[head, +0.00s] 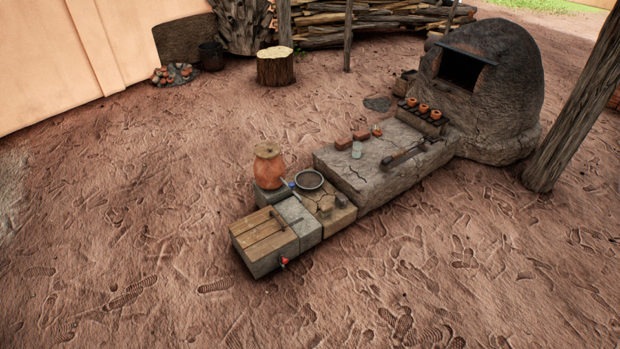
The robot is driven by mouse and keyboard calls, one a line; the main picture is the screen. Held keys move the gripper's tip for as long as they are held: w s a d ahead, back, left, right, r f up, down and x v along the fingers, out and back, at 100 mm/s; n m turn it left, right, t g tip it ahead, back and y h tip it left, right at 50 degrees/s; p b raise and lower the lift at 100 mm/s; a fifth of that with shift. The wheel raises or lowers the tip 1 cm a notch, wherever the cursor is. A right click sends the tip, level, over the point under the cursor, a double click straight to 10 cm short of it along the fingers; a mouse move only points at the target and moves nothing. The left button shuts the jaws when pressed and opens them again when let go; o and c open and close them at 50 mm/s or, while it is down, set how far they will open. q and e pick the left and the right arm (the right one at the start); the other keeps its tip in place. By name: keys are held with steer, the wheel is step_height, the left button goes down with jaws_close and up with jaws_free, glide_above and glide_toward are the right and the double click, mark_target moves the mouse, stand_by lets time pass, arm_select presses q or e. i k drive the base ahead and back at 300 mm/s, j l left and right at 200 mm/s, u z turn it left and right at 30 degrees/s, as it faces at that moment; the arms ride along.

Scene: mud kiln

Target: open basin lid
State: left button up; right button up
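A stone basin (270,263) stands at the near left end of a low row of stone blocks. A wooden plank lid (262,233) lies flat over its top and looks closed, so the inside is hidden. A small dark handle shows near the lid's right edge. Neither of my grippers is in view.
A lidded clay jar (268,170) and a round dark bowl (309,180) stand just behind the basin. A long stone bench (350,182) leads to the domed kiln (510,90). A wooden post (577,120) stands right. Open dirt lies in front and left.

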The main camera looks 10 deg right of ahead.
mark_target(262, 234)
steer(key=i+z, duration=0.4)
steer(key=i, duration=0.7)
steer(key=l, duration=0.1)
